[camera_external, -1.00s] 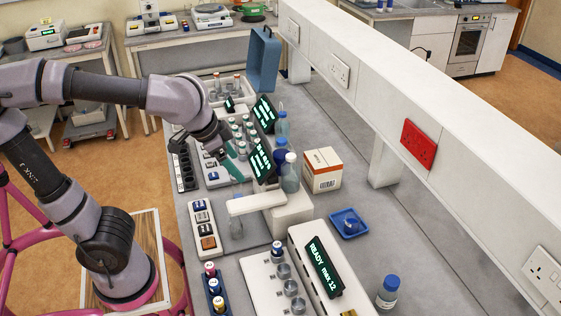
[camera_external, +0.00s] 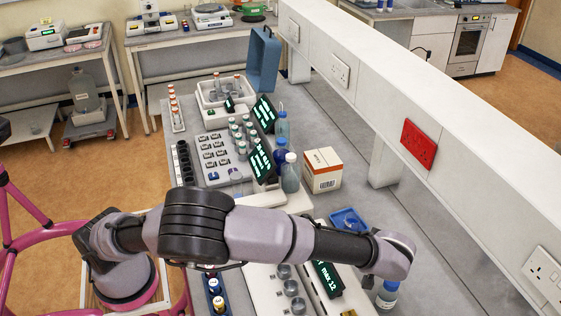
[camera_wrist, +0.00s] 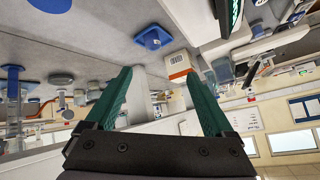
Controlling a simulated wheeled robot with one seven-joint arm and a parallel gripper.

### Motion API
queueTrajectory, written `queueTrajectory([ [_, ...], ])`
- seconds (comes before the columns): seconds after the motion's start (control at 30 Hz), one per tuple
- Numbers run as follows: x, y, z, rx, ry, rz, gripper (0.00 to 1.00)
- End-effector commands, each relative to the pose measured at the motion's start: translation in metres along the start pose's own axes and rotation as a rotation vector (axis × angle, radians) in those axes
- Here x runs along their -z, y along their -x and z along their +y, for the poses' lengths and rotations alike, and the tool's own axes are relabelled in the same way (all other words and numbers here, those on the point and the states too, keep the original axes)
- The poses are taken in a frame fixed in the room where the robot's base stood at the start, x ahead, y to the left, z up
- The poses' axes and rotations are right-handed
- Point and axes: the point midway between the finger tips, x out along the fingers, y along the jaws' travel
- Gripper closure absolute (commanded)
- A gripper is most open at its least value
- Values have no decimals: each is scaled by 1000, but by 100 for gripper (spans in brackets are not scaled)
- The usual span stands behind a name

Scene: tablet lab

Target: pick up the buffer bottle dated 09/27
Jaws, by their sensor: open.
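My gripper (camera_wrist: 158,75) shows in the wrist view with two green fingers spread wide and nothing between them. In the external view my arm reaches across the bench to the right, and its wrist hides the fingers. A clear bottle with a blue cap (camera_external: 386,294) stands just below my wrist, partly covered by it. A blue round cap (camera_wrist: 50,4) is cut off at the top left edge of the wrist view. Other bottles stand behind the displays: a clear one (camera_external: 282,126), a blue one (camera_external: 280,158) and a white-capped one (camera_external: 290,178). No date is readable.
A blue tray (camera_external: 348,220) lies on the bench near my forearm; it also shows in the wrist view (camera_wrist: 152,38). An orange and white box (camera_external: 322,172) stands behind it. A white raised shelf (camera_external: 400,115) runs along the right. My arm covers part of the front equipment.

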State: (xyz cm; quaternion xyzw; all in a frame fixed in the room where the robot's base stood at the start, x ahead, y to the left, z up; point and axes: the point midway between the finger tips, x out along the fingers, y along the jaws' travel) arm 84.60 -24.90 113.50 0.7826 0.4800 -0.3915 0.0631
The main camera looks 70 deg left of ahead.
Motion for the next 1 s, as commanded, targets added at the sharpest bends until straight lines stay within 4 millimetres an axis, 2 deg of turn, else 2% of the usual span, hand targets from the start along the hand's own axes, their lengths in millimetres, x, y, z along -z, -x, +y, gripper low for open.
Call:
queueTrajectory([
  [0.03,-17,6,20,3,19,67,12],
  [0.2,-66,31,75,-37,130,276,12],
  [0.3,-94,45,98,-80,180,372,12],
  [0.43,-118,59,115,-128,222,448,12],
  [0.57,-124,60,121,-148,242,476,12],
  [0.8,-108,28,124,-146,243,475,12],
  [1.0,-100,12,125,-146,242,474,12],
])
